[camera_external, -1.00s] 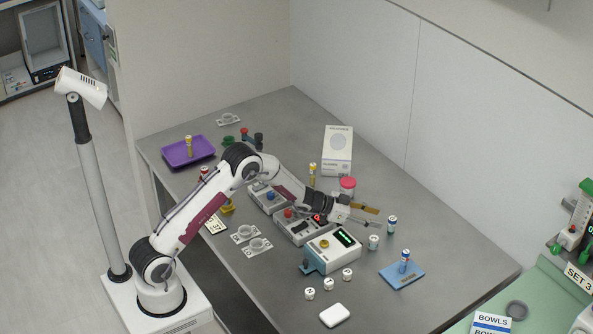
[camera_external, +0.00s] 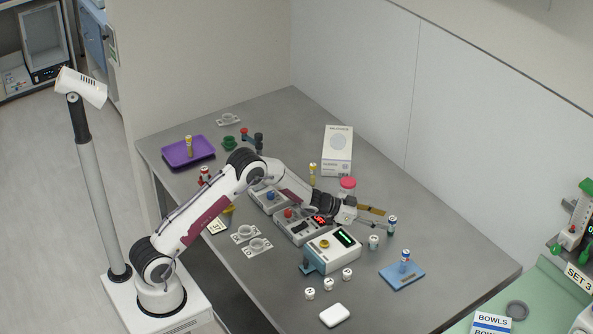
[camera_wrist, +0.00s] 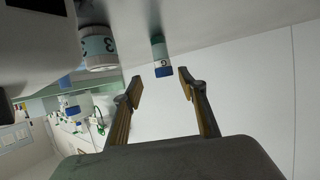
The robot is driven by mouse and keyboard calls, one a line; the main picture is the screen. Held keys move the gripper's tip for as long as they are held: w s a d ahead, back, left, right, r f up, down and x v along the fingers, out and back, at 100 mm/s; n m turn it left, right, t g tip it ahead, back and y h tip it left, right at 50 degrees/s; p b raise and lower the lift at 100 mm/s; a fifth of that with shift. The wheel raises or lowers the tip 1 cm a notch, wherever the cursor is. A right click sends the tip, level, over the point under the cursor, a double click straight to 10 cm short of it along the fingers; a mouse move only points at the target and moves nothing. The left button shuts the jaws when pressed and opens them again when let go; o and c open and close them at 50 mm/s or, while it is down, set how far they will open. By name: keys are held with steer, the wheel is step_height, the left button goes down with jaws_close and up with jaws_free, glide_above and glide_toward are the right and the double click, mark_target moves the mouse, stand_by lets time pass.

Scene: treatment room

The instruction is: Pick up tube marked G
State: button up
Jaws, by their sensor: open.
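The tube marked G (camera_wrist: 161,55) has a pale body with a teal label and a blue cap. In the wrist view it shows upside down, beyond the fingertips and between their lines. In the external view a blue-capped tube (camera_external: 391,226) stands upright on the table just right of my gripper (camera_external: 379,217). My gripper, also in the wrist view (camera_wrist: 160,84), is open and empty, with its gold-padded fingers apart and pointing toward the tube. The tube appears clear of both fingers.
A small jar marked 3 (camera_wrist: 100,45) is close by; a white jar (camera_external: 374,243) stands just in front of the tube.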

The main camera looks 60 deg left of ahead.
mark_target(392, 218)
steer(key=shift+w, duration=0.1)
steer(key=shift+a+x, duration=0.2)
steer(key=shift+x, duration=2.4)
steer(key=shift+w+a+r, duration=0.1)
steer(key=shift+r, duration=0.15)
steer(key=c, duration=1.2)
